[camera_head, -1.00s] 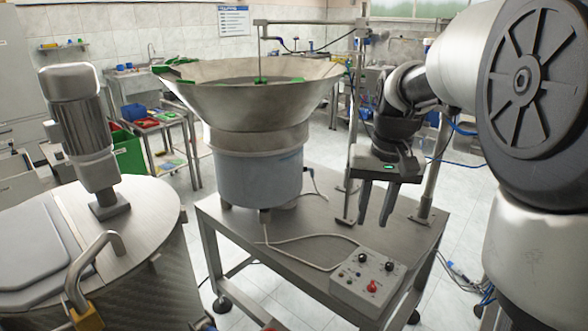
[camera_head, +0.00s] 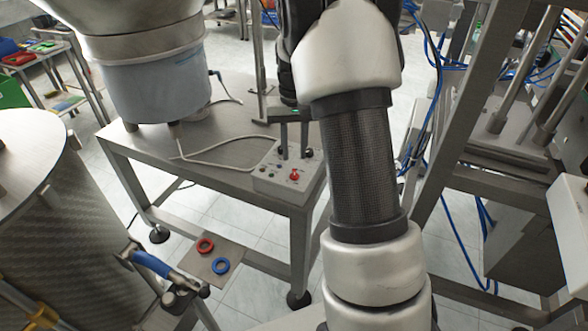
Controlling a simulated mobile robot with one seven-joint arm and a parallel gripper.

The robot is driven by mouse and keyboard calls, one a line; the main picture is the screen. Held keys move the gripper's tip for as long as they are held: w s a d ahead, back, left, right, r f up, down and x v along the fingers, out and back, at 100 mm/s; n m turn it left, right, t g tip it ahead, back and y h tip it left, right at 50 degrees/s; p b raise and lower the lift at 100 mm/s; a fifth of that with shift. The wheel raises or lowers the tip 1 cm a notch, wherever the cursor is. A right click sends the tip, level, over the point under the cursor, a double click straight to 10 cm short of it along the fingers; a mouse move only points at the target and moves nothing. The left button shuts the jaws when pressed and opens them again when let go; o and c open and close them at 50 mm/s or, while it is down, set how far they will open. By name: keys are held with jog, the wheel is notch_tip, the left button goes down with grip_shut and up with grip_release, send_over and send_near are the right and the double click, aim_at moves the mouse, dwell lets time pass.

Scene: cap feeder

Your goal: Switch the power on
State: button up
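The control box (camera_head: 275,183) is a light grey box with several small knobs and a red knob or switch (camera_head: 294,175) on its top. It sits near the front right corner of the steel table (camera_head: 222,174). My gripper (camera_head: 292,153) points down, with its fingertips over or just behind the box top. Two dark fingers show with a gap between them and nothing visible in the gap. Whether the fingertips touch a knob cannot be told. My arm hides the area right of the box, and the fingers hide part of its top.
The feeder bowl's base (camera_head: 155,85) stands at the table's left, with a pale cable (camera_head: 205,163) running to the box. A metal drum (camera_head: 50,210) is at left. A blue-handled lever (camera_head: 150,264) and a plate with red and blue rings (camera_head: 205,246) are in front.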

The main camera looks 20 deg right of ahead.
aim_at(294, 171)
notch_tip(294, 171, down, 6)
jog(key=shift+f+b, duration=0.1)
jog(key=shift+b, duration=0.35)
jog(key=shift+c, duration=0.6)
grip_shut()
